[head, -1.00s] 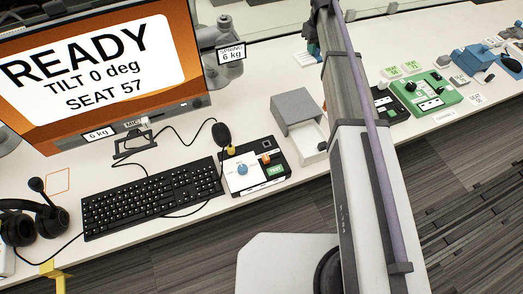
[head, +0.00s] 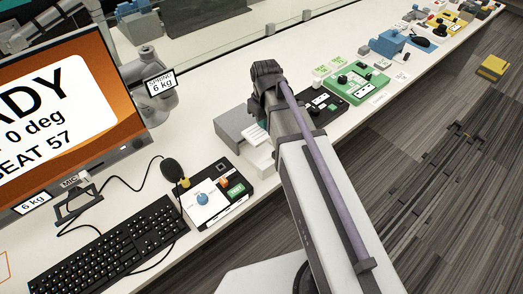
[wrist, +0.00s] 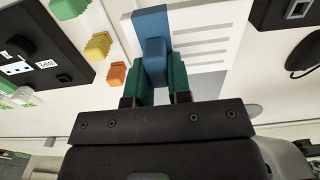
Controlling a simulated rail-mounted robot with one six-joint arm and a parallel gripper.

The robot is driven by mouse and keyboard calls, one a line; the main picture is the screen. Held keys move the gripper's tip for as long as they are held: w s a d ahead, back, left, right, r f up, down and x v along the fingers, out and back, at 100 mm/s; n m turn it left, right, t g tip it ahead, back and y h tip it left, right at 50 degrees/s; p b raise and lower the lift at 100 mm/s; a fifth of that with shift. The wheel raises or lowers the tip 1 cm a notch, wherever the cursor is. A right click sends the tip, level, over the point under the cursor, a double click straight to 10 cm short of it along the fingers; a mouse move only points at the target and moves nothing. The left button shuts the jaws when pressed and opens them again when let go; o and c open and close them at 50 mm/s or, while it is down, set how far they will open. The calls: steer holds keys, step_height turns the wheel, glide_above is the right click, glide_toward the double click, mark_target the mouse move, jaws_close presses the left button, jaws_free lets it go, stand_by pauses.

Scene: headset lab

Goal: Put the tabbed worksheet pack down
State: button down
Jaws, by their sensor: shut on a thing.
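My gripper (wrist: 153,85) is shut in the wrist view, its two teal fingers on either side of the blue tab (wrist: 151,22) of the worksheet pack. The pack (wrist: 204,42) is a white sheet with grey lines, lying just beyond the fingers. I cannot tell whether it touches the surface below. In the head view a white lined piece (head: 256,136), which looks like the pack, shows beside my arm's end, in front of a grey box.
The grey box (head: 232,121) stands close left of my arm, with a dark control panel (head: 214,197) nearer. A green device (head: 357,82) and a black one lie to the right. In the wrist view, small green, yellow (wrist: 98,46) and orange blocks sit left of the gripper.

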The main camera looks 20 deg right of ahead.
mark_target(264, 147)
step_height(264, 147, down, 10)
steer(key=b, duration=0.8)
steer(key=shift+b, duration=0.4)
steer(key=shift+r, duration=0.3)
steer(key=shift+f, duration=0.2)
steer(key=c, duration=1.3)
jaws_free()
steer(key=shift+c, duration=0.2)
steer(key=shift+r, duration=0.1)
